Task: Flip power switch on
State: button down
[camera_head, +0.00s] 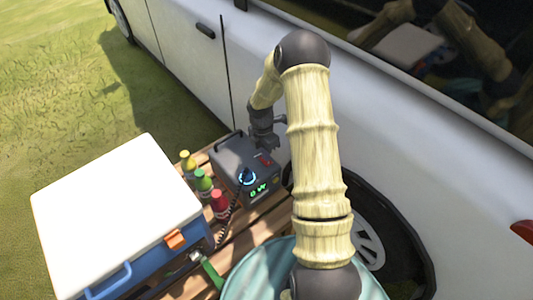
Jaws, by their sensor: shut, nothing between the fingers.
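A dark grey power box (229,163) with a carry handle stands on the wooden slatted surface beside the white vehicle. A red switch (263,160) is on its top; its tilt is too small to tell. A blue ring glows on the box and a green display (258,190) is lit on its front. My gripper (269,147) is shut and empty, just above the box's far right part, close to the red switch. I cannot tell whether the fingertips touch it.
A blue cooler with a white lid (115,205) stands at the left. Several coloured bottles (203,181) stand between cooler and box. The white vehicle (420,160) is close behind and right. A teal round thing (262,272) is at the front. Grass lies at far left.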

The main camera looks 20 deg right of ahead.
aim_at(269, 162)
jog(key=shift+r+p, duration=0.95)
jog(key=shift+p, duration=0.05)
notch_tip(269, 162, up, 12)
jog(key=s+p, duration=0.1)
jog(key=p, duration=0.3)
jog(key=shift+s+d, duration=0.2)
jog(key=shift+s, duration=0.15)
